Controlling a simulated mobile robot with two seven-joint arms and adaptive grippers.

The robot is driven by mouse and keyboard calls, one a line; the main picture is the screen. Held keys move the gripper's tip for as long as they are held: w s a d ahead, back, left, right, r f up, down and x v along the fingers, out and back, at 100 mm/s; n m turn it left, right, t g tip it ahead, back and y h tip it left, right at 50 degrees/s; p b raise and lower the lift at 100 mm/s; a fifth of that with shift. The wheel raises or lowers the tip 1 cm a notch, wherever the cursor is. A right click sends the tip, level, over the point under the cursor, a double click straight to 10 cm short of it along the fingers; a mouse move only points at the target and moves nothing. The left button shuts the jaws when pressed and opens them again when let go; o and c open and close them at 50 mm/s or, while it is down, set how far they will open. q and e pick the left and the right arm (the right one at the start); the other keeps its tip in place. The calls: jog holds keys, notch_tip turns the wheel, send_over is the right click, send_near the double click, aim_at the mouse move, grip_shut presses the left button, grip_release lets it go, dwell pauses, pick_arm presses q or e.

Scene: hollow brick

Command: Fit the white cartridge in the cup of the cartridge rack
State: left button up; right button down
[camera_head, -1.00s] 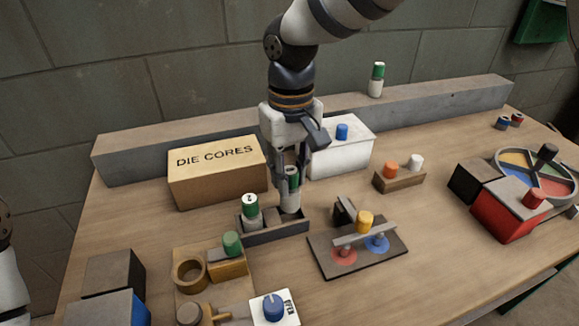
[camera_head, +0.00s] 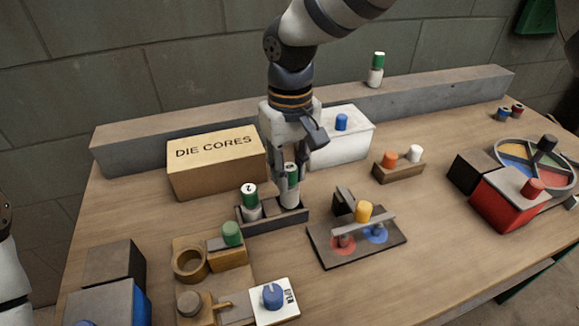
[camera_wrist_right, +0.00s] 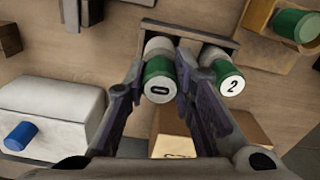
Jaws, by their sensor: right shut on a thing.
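My right gripper (camera_head: 288,180) points down and is shut on a cartridge (camera_head: 290,198) with a white body and a green end. In the wrist view that cartridge (camera_wrist_right: 158,76) shows a "0" on its end and sits between the fingers of my gripper (camera_wrist_right: 168,95). It stands upright at the right end of the grey cartridge rack (camera_head: 275,224). The rack wall hides its lower end, so I cannot tell whether it is fully seated. A similar cartridge marked "2" (camera_head: 250,197) stands in the rack's left end. My left gripper is out of view.
The DIE CORES box (camera_head: 217,165) and a white box (camera_head: 340,147) stand behind the rack. A dark plate with a yellow knob (camera_head: 364,211) is at right, and a wooden fixture (camera_head: 190,262) at front left. Another green-and-white piece (camera_head: 376,70) stands on the ledge.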

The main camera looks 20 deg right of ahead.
jog(key=shift+f, duration=1.1)
dwell(0.4)
jog(key=c, duration=1.3)
grip_release()
notch_tip(320, 180, up, 12)
